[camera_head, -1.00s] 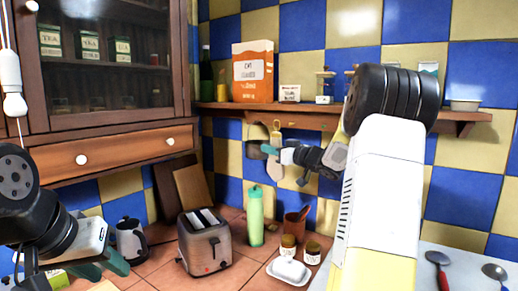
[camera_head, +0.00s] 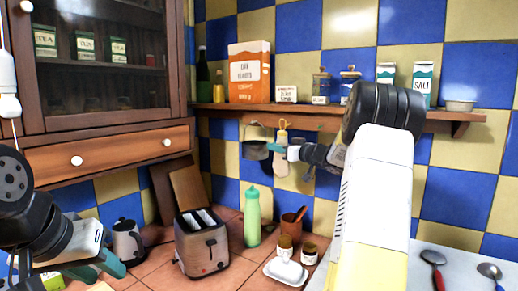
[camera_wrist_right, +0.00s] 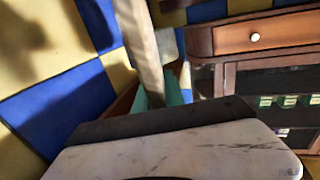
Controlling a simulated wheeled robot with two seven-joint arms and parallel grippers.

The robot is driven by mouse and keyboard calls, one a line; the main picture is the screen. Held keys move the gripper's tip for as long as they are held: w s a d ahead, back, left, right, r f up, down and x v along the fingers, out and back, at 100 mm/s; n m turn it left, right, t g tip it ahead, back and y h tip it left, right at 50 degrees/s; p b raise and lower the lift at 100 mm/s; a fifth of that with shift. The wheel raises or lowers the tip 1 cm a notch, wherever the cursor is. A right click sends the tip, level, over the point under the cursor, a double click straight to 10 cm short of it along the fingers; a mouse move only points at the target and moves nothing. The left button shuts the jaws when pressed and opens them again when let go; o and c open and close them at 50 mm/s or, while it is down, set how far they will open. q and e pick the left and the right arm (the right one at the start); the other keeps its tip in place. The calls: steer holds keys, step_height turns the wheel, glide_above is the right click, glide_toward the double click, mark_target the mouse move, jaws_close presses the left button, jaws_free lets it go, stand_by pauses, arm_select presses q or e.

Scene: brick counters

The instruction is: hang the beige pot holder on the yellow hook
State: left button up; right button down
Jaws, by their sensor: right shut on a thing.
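The beige pot holder (camera_head: 281,167) hangs down in front of the tiled wall under the shelf; it also shows edge-on in the right wrist view (camera_wrist_right: 139,40). My right gripper (camera_head: 278,148) is shut on it near its upper part, and its teal fingertips cover some of it. The yellow hook (camera_head: 282,125) is just above the pot holder, below the shelf edge. I cannot tell whether the pot holder's loop is around the hook or only in front of it. My left gripper (camera_head: 97,267) is low at the left, open and empty, far from the hook.
A dark pot holder (camera_head: 257,151) hangs close left of the beige one. The wooden shelf (camera_head: 215,107) above carries a flour box (camera_head: 249,72) and jars.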

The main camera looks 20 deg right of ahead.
steer(key=shift+w+d+f, duration=0.3)
steer(key=shift+w+d, duration=0.55)
steer(key=shift+d, duration=0.15)
steer(key=shift+w+d+f, duration=0.3)
steer(key=shift+w+d, duration=0.55)
steer(key=shift+d, duration=0.1)
steer(key=c, duration=1.3)
jaws_free()
steer(key=shift+c, duration=0.2)
steer(key=v, duration=0.8)
